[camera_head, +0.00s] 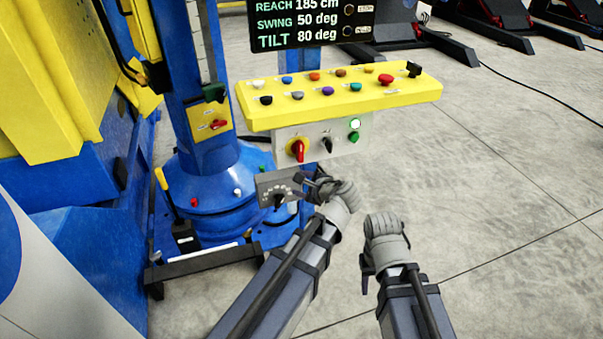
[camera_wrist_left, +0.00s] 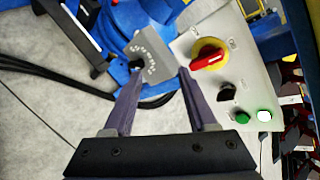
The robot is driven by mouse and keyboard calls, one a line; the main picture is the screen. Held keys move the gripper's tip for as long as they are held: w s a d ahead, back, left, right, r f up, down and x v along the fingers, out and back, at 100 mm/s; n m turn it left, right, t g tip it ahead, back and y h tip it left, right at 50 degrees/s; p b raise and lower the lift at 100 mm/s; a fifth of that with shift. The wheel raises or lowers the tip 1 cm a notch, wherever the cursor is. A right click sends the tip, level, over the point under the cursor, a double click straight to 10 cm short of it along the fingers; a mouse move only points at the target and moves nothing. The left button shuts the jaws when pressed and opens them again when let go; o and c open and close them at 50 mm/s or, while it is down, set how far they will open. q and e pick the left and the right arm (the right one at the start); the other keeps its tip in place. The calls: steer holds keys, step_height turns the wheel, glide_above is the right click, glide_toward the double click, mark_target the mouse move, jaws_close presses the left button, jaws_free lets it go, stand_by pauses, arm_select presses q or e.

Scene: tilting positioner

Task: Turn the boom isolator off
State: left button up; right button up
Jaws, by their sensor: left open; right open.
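A red rotary switch on a yellow disc (camera_head: 298,150) sits on the grey panel under the yellow console. Its handle stands about upright; it also shows in the left wrist view (camera_wrist_left: 208,56). A second red handle (camera_head: 217,124) sits on a yellow plate on the blue column, lying near level.
The yellow console (camera_head: 340,98) with coloured buttons overhangs the panel. A black selector (camera_head: 327,143) and a green button (camera_head: 354,137) are right of the red switch. A grey dial plate (camera_head: 272,189) stands close to my left gripper.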

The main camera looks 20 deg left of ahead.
mark_target(301, 149)
arm_select(q)
steer(key=shift+w+a+f+m+t+y+b, duration=0.2)
steer(key=shift+w+a+m+t+b, duration=0.5)
steer(key=shift+w+m+t+b, duration=1.2)
steer(key=shift+w+a+f+m+t+y+b, duration=0.1)
steer(key=shift+w+a+m+t+y+b, duration=0.6)
steer(key=shift+w+m, duration=2.2)
steer(key=shift+w+a+f+m+t+h+b, duration=0.1)
steer(key=shift+w+a+m+t+b, duration=0.7)
steer(key=shift+w+m+b, duration=1.7)
steer(key=shift+w+n+p, duration=0.45)
steer(key=shift+w+n, duration=0.2)
steer(key=shift+n, duration=0.25)
arm_select(e)
step_height(301, 149, down, 12)
arm_select(q)
steer(key=shift+c, duration=0.4)
jaws_close()
